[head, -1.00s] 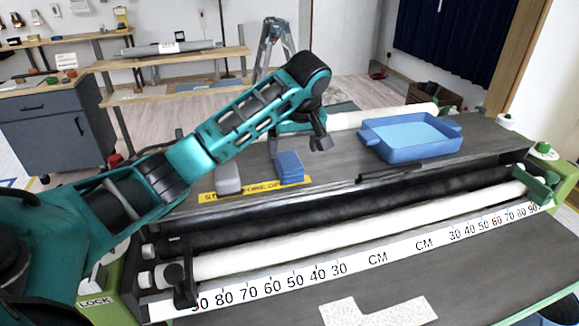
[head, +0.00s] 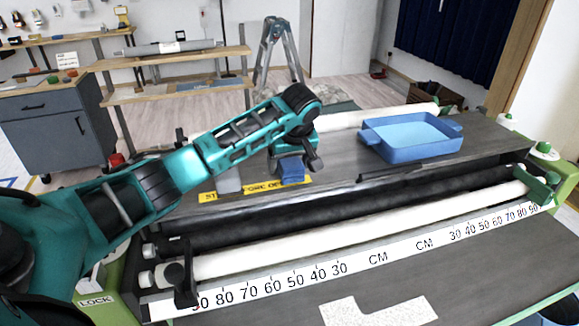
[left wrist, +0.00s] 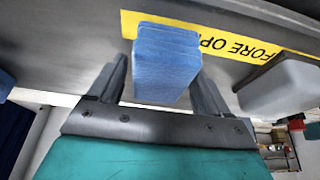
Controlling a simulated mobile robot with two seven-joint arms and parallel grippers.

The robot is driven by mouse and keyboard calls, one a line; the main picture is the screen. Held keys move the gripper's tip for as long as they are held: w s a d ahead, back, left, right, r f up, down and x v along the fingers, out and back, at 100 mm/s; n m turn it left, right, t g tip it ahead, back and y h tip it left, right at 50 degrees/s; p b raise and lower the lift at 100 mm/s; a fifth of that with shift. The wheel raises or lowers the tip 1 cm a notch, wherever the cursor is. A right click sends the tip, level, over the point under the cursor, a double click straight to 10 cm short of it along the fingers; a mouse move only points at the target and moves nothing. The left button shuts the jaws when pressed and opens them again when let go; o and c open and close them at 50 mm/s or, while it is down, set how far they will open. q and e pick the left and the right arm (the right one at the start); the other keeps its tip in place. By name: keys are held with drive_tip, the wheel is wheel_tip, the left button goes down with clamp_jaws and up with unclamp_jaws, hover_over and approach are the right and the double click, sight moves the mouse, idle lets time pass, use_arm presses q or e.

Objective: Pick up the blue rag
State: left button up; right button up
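The blue rag (head: 292,172) is a folded block on the grey top of the machine, beside the yellow warning strip. It also shows in the left wrist view (left wrist: 166,58), upper centre. My left gripper (head: 291,161) is over the rag from above, partly hiding it in the head view. In the left wrist view my left gripper (left wrist: 161,78) is open, one finger on each side of the rag, with a gap visible on the left. Whether the right finger touches is unclear. My right gripper is not in view.
A grey block (head: 229,181) sits close to the left of the rag; it shows in the left wrist view (left wrist: 280,88) too. A blue tray (head: 410,145) stands to the right. Black and white rollers (head: 360,232) run along the front. The surface between rag and tray is clear.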

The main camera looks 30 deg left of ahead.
sight(289, 159)
use_arm(q)
drive_tip(key=c, duration=0.8)
drive_tip(key=shift+r, duration=0.2)
wheel_tip(289, 159, up, 20)
drive_tip(key=shift+f, duration=0.15)
drive_tip(key=o, duration=0.5)
drive_tip(key=c, duration=0.5)
drive_tip(key=shift+f, duration=0.1)
